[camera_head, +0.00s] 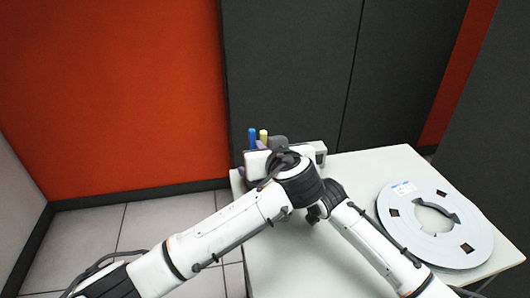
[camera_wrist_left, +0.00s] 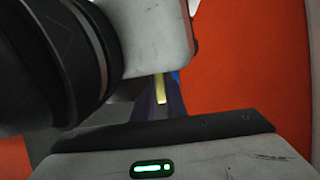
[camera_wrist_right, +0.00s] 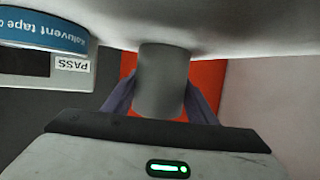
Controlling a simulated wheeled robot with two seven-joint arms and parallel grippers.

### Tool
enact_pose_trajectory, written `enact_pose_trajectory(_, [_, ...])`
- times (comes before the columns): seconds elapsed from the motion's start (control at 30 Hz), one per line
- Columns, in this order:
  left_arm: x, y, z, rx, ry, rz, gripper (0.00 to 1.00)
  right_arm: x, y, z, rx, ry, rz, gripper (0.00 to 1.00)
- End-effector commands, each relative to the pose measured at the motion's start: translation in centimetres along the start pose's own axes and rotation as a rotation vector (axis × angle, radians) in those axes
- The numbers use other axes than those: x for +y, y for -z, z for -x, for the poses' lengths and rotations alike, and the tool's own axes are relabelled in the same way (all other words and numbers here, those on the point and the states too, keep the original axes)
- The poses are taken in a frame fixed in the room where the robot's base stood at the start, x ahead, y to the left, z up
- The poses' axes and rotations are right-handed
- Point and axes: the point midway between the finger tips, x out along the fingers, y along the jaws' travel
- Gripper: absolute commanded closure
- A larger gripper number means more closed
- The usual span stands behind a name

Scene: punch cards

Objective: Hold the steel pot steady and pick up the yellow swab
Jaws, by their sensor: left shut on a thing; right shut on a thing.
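The yellow swab (camera_head: 263,136) stands upright near the table's back left edge, its top showing above my left gripper. In the left wrist view the yellow swab (camera_wrist_left: 161,88) lies between the purple fingers of my left gripper (camera_wrist_left: 160,103), which is shut on it. The grey steel pot (camera_wrist_right: 160,82) fills the space between the purple fingers of my right gripper (camera_wrist_right: 160,100), which is shut on it. In the head view my arms cover most of the pot and both grippers. Whether the swab's lower end is inside the pot is hidden.
A blue stick (camera_head: 252,138) stands beside the swab. A large light-grey tape reel (camera_head: 465,240) lies on the right of the white table (camera_head: 350,168). Dark cabinets (camera_head: 290,70) stand behind.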

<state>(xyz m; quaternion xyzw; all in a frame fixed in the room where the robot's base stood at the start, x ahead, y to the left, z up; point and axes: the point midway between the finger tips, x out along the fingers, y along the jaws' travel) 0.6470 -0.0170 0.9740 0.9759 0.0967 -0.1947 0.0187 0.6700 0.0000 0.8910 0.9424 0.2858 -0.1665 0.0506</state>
Motion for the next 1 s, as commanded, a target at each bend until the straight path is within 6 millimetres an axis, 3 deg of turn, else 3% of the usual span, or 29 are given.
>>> enact_pose_trajectory(0.43, [0.1,7.6,3.2,0.003,-0.003,0.003,1.0,0.0,-0.1,0.0,-0.001,0.0,0.0,0.78])
enact_pose_trajectory(0.83, [0.0,8.7,3.6,0.001,-0.001,0.001,1.0,0.0,-0.1,0.0,-0.001,0.0,0.0,0.78])
enact_pose_trajectory(0.87, [0.0,8.7,3.6,0.001,-0.001,0.001,1.0,0.0,-0.1,0.0,-0.001,0.0,0.0,0.45])
enact_pose_trajectory(1.0, [0.0,8.7,3.6,0.001,-0.001,0.001,1.0,0.0,-0.1,0.0,-0.001,0.0,0.0,0.26])
